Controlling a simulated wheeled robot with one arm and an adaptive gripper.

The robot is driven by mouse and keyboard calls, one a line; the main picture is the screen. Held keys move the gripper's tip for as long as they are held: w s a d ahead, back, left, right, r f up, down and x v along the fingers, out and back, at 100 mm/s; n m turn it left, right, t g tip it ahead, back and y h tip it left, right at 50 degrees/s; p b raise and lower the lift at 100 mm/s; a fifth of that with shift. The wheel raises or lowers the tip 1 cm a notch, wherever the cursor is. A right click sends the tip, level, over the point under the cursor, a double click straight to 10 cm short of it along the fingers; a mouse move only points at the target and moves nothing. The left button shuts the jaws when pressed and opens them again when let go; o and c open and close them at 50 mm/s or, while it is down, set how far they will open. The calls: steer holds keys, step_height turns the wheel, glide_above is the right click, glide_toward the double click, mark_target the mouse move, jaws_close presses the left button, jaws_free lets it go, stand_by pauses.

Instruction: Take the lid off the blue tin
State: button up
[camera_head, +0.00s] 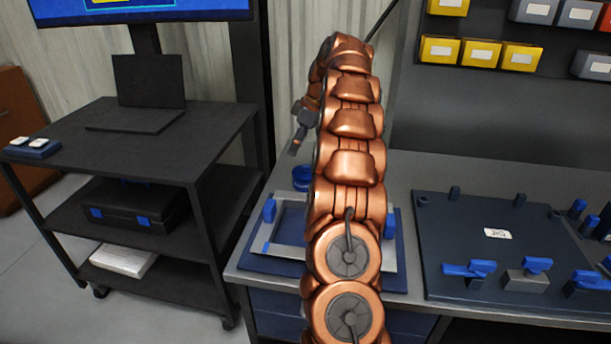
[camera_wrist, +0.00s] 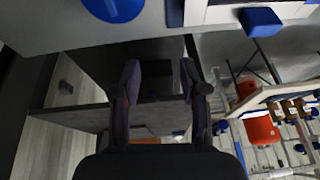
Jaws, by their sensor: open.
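The blue tin (camera_head: 301,178) stands on the grey bench near its left end, just left of my copper arm, which hides part of it. In the wrist view a round blue top (camera_wrist: 112,8), seemingly the same tin, is cut by the upper edge. I cannot tell the lid apart from the body. My gripper (camera_head: 295,146) hangs above and behind the tin, apart from it, partly hidden by my arm. In the wrist view its two fingers (camera_wrist: 160,75) are spread, with nothing between them.
A grey frame with blue clamps (camera_head: 262,247) lies on the bench beside the tin. A dark fixture board (camera_head: 490,225) with blue toggles is at right. A black cart (camera_head: 215,140) with a monitor stands at left. Yellow bins (camera_head: 480,53) hang on the back wall.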

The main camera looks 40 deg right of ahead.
glide_toward(305, 169)
steer(key=shift+w+a+f+n+t, duration=0.15)
steer(key=shift+w+a+f, duration=0.15)
steer(key=shift+f, duration=0.3)
steer(key=shift+w+a+f+n+t, duration=0.15)
steer(key=shift+a+f, duration=0.2)
steer(key=shift+f, duration=0.3)
steer(key=shift+d+p+x, duration=0.25)
steer(key=shift+p+x, duration=0.05)
steer(key=shift+x, duration=1.05)
steer(key=shift+d+p+x, duration=0.2)
steer(key=shift+p+x, duration=0.05)
steer(key=shift+x, duration=1.05)
jaws_close()
